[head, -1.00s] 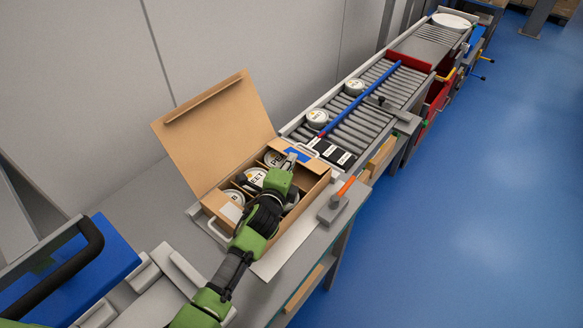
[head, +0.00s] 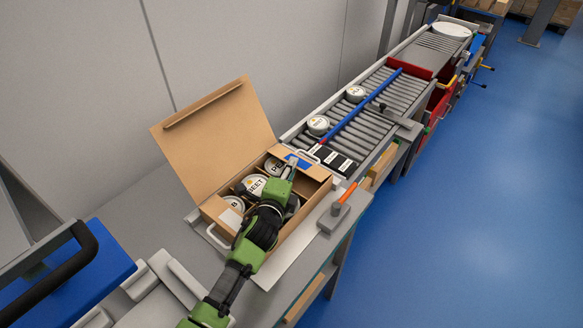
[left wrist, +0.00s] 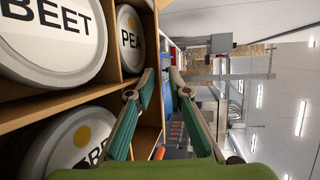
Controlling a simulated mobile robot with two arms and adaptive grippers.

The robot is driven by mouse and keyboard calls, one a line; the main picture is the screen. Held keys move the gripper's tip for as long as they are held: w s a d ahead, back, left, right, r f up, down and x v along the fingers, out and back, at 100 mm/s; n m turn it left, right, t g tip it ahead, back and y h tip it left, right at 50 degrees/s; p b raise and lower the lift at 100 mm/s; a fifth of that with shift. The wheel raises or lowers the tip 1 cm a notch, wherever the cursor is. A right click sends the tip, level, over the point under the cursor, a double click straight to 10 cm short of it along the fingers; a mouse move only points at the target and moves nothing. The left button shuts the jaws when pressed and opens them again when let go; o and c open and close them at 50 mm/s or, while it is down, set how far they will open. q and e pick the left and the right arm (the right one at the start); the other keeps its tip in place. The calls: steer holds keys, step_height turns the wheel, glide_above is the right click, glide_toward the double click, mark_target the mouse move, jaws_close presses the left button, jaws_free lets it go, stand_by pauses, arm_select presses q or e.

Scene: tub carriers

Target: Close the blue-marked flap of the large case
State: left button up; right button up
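The large case (head: 214,208) is an open brown carton on the bench, its big lid (head: 215,130) raised at the back. Divided compartments hold white tubs; BEET (left wrist: 55,35) and PEA (left wrist: 130,38) labels show in the left wrist view. The blue-marked flap (head: 299,161) is at the case's far end, not lying flat over the tubs; its exact tilt is unclear. My left gripper (head: 291,165) is over the case near this flap. In the left wrist view its fingertips (left wrist: 161,72) are apart with a gap and no object clearly held. My right gripper is not in view.
A roller conveyor (head: 365,120) beyond the case carries white tubs and a blue bar (head: 360,108). A blue block with a black handle (head: 100,270) is at near left. Blue floor is clear on the right.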

arm_select(q)
steer(key=shift+v, duration=3.85)
steer(key=shift+r, duration=0.1)
